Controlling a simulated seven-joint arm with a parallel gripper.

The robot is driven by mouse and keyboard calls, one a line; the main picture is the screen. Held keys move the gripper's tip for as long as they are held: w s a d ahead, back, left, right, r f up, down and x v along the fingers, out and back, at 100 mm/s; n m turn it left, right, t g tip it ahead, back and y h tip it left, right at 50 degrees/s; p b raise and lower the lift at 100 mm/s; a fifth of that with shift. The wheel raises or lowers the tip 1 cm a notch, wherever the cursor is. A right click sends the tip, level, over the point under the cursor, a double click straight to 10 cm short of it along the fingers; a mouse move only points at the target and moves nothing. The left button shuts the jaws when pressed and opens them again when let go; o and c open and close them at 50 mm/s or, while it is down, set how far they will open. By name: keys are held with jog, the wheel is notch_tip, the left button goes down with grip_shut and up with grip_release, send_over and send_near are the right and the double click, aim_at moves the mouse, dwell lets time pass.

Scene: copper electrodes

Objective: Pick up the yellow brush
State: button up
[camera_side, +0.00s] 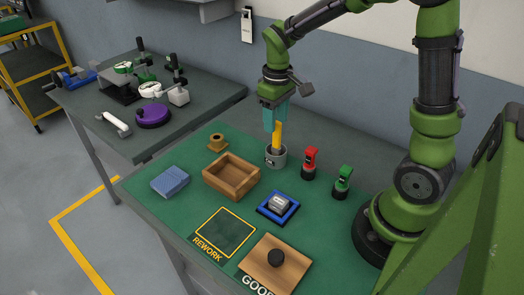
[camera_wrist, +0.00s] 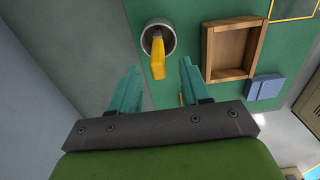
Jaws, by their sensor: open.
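The yellow brush (camera_side: 277,136) stands upright in a small grey cup (camera_side: 276,157) on the green mat. In the wrist view the yellow brush (camera_wrist: 158,58) rises out of the round grey cup (camera_wrist: 158,38), leaning slightly. Its lower end is hidden inside the cup. My gripper (camera_side: 275,118) has teal fingers and is directly above the cup, around or beside the top of the brush; the side view does not settle which. In the wrist view my gripper (camera_wrist: 160,75) has its fingers wide apart, with the brush top between their tips in the picture.
A wooden tray (camera_side: 208,182) and a blue block (camera_side: 170,181) are left of the cup. A red-topped item (camera_side: 310,163) and a green-topped item (camera_side: 343,182) stand close on the right. A blue holder (camera_side: 263,212) with a grey part lies in front. A brown spool (camera_side: 217,142) stands behind the tray.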

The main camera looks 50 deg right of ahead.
aim_at(276, 147)
jog(key=f, duration=0.6)
jog(key=shift+s+d+f, duration=0.1)
jog(key=shift+s+f, duration=0.1)
jog(key=shift+f, duration=0.05)
grip_shut()
